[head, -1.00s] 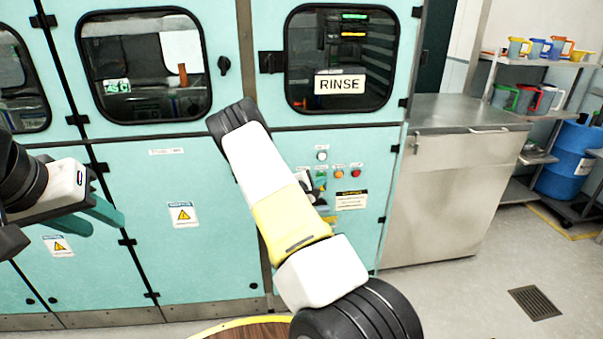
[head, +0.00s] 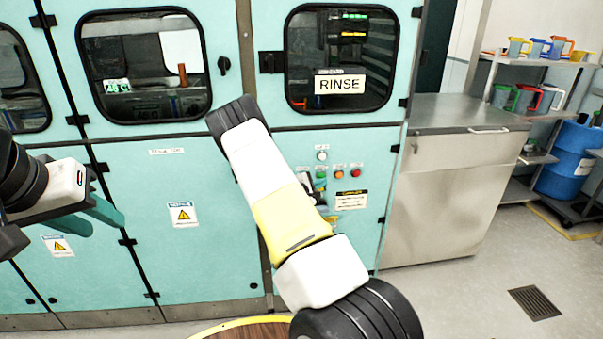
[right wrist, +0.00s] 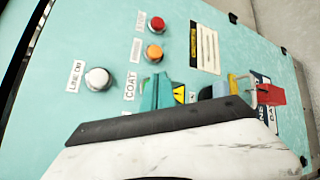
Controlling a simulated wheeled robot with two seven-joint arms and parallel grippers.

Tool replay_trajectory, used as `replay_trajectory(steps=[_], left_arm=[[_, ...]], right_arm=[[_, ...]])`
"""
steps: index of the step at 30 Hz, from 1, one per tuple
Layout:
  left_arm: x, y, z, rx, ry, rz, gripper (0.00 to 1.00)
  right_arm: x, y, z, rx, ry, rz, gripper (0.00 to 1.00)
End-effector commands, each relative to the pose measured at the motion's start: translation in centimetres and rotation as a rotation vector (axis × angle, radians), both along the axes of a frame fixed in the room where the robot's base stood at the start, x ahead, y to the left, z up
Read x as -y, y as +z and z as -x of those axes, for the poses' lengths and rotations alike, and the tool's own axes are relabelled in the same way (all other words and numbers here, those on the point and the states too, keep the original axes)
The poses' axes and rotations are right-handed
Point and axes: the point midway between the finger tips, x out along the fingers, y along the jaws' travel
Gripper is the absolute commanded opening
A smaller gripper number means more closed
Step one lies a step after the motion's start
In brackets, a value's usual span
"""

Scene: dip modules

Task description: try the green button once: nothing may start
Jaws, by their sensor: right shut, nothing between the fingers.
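The green button (head: 321,174) shows in the head view on the teal machine's control panel, below a white button (head: 322,155) and left of an orange button (head: 339,173) and a red button (head: 356,169). My right gripper is shut and empty, close to the panel; its teal fingertips (right wrist: 157,95) show in the right wrist view by the COAT label (right wrist: 130,86). There the green button is hidden, apparently behind the fingers. I cannot tell whether they touch it. My left gripper (head: 103,213) is at the left, away from the panel; its jaw gap is unclear.
A RINSE window (head: 340,50) with green and amber lights inside is above the panel. A caution label (head: 351,200) is below the buttons. A steel cabinet (head: 455,180) stands to the right. A red part (right wrist: 270,95) sticks out near the panel in the right wrist view.

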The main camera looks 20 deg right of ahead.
Motion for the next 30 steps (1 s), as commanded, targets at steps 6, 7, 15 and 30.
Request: replay_trajectory(steps=[6, 7, 15, 30], left_arm=[[0.0, 0.0, 0.0, 0.000, 0.000, 0.000, 0.36], [0.0, 0.0, 0.0, 0.000, 0.000, 0.000, 0.36], [0.0, 0.0, 0.0, 0.000, 0.000, 0.000, 0.36], [0.0, 0.0, 0.0, 0.000, 0.000, 0.000, 0.36]], right_arm=[[0.0, 0.0, 0.0, 0.000, 0.000, 0.000, 0.00], [0.0, 0.0, 0.0, 0.000, 0.000, 0.000, 0.00], [-0.5, 0.0, 2.2, -0.001, -0.001, 0.000, 0.00], [-1.2, 0.0, 4.9, 0.000, 0.000, 0.000, 0.00]])
